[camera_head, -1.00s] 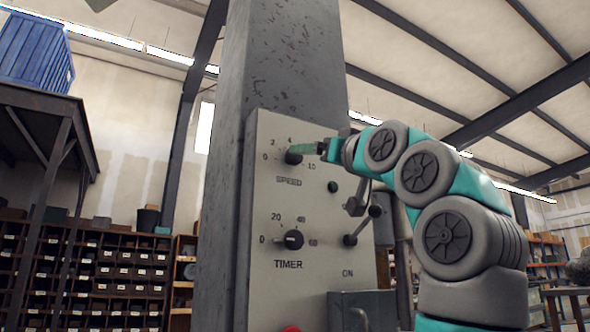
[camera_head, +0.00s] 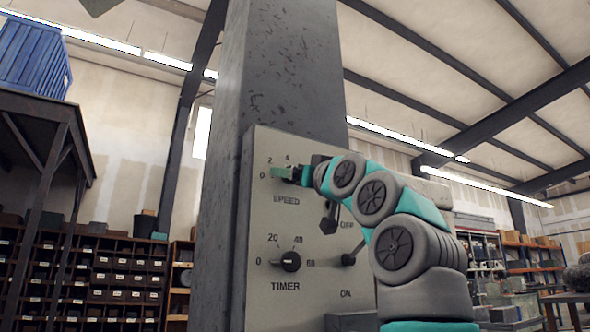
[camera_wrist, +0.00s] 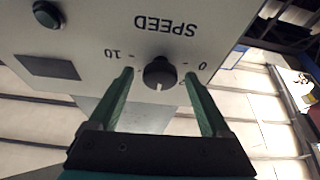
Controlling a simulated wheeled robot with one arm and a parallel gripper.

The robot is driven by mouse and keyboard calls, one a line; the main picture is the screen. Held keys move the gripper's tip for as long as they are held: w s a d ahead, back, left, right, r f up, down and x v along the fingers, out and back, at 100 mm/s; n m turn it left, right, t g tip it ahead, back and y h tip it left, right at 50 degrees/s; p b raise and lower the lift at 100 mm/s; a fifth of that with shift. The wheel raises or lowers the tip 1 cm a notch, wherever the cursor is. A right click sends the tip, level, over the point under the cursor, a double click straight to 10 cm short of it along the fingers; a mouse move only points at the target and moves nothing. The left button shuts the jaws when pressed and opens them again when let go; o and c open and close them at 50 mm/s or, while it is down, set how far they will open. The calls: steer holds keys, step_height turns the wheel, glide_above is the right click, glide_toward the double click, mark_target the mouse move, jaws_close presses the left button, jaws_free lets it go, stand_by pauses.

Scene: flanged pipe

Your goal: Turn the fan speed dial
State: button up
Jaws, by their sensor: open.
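The fan speed dial is a round black knob (camera_wrist: 160,73) above the word SPEED on a pale grey control panel (camera_head: 262,225). The wrist view shows the panel upside down, with the dial's white mark toward the bottom of the picture, away from SPEED. My gripper (camera_wrist: 158,78) is open, with one green finger on each side of the dial. Gaps show between the fingers and the knob; I cannot tell how far the tips reach along it. In the head view, my gripper (camera_head: 281,173) covers most of the dial.
Below the dial is the TIMER knob (camera_head: 290,261). The panel is on a grey column (camera_head: 285,70). Shelves (camera_head: 90,275) stand far behind on the left.

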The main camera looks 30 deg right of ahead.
steer(key=shift+c, duration=0.3)
jaws_close()
stand_by(0.3)
